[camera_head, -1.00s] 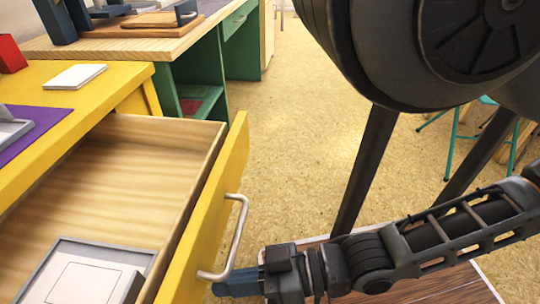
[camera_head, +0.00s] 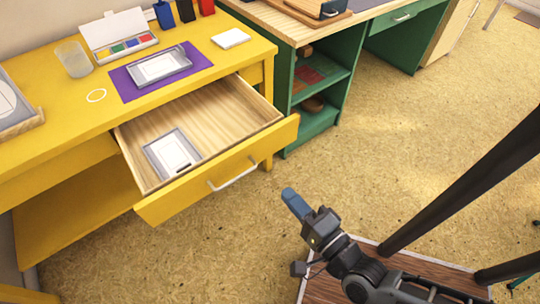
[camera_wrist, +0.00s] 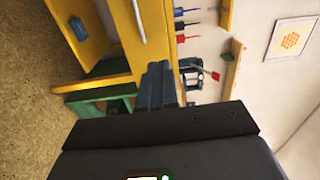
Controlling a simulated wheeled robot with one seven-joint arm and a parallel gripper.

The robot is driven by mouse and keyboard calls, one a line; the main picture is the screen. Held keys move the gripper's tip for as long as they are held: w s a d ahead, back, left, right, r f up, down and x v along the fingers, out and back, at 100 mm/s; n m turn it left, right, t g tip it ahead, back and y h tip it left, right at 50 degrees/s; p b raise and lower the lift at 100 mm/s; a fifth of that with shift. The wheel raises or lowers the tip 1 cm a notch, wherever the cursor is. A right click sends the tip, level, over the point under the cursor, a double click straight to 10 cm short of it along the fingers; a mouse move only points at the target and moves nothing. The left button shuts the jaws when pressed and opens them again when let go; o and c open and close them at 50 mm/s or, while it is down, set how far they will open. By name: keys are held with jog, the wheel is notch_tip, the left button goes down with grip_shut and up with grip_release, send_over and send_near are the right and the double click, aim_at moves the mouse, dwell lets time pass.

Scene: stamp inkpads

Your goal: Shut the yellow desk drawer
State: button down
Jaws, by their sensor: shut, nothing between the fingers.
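The yellow desk drawer (camera_head: 218,170) stands pulled out from the yellow desk (camera_head: 75,115), its wooden inside showing. A grey-rimmed inkpad box (camera_head: 172,153) lies in it near the front. The drawer front has a silver handle (camera_head: 233,176); in the wrist view the handle (camera_wrist: 137,20) shows at the top. My gripper (camera_head: 296,203) is right of the drawer front and apart from it, with its blue fingers shut and empty. The shut fingers also show in the wrist view (camera_wrist: 158,85).
On the desk are a purple mat (camera_head: 130,87) with a grey tray, a paint box (camera_head: 124,44), a clear cup (camera_head: 73,59) and a white pad (camera_head: 231,38). A green desk (camera_head: 318,80) stands behind to the right. Open floor lies in front of the drawer.

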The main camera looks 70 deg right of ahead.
aim_at(247, 150)
jog(key=p+x, duration=0.1)
jog(key=x, duration=1.3)
